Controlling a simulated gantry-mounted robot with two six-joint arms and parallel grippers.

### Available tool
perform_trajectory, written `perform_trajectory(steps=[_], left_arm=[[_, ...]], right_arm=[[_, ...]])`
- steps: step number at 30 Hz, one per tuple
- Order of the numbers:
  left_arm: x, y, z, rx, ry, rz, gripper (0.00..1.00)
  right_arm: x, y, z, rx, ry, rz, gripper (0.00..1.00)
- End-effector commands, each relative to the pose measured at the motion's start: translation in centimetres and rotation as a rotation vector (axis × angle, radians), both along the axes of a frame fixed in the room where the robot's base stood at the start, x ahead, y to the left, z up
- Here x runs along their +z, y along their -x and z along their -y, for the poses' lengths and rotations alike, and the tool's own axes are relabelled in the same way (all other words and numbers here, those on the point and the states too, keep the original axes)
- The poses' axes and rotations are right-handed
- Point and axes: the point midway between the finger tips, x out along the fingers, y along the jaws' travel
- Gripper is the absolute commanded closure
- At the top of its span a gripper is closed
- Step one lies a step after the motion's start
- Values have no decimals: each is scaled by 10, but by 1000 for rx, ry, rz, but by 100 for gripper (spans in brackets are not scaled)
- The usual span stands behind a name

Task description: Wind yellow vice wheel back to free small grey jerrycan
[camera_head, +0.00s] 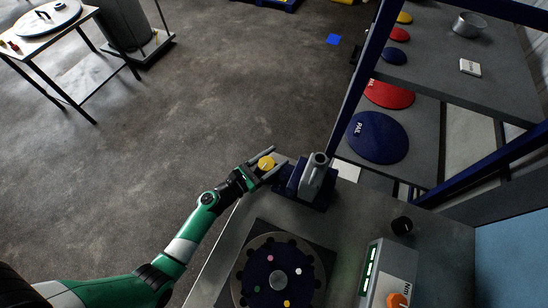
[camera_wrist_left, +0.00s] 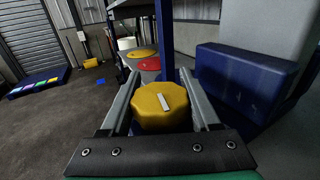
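The yellow vice wheel (camera_head: 266,162) sits on the left side of the blue vice (camera_head: 290,183) at the bench's far end. The small grey jerrycan (camera_head: 318,170) stands upright in the vice. My left gripper (camera_head: 279,155) has its two fingers along opposite sides of the wheel. In the left wrist view the wheel (camera_wrist_left: 160,106) lies between the fingers, with a pale mark on its face. Its sides come very close to both fingers; I cannot tell whether they press on it. The blue vice block (camera_wrist_left: 245,80) is right of the fingers. My right gripper is not in view.
A round dark carousel (camera_head: 278,280) with coloured dots and a grey scale-like unit (camera_head: 388,272) stand on the bench. A blue-framed rack (camera_head: 350,115) with red and blue discs is behind the vice.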

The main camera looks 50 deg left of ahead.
Motion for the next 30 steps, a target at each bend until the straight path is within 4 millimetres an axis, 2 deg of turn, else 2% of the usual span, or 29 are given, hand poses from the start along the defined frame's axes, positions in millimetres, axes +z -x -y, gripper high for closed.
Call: perform_trajectory(steps=[1, 6, 13, 22, 30], left_arm=[[0, 0, 0, 0, 0, 0, 63], [0, 0, 0, 0, 0, 0, 93], [-2, -1, 0, 56, -2, 2, 93], [-4, -1, -6, 312, -1, 3, 93], [-1, 2, -12, 463, 0, 0, 93]], right_arm=[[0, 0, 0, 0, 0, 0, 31], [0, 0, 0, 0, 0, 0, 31], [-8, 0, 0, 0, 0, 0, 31], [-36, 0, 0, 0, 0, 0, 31], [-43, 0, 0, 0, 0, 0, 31]])
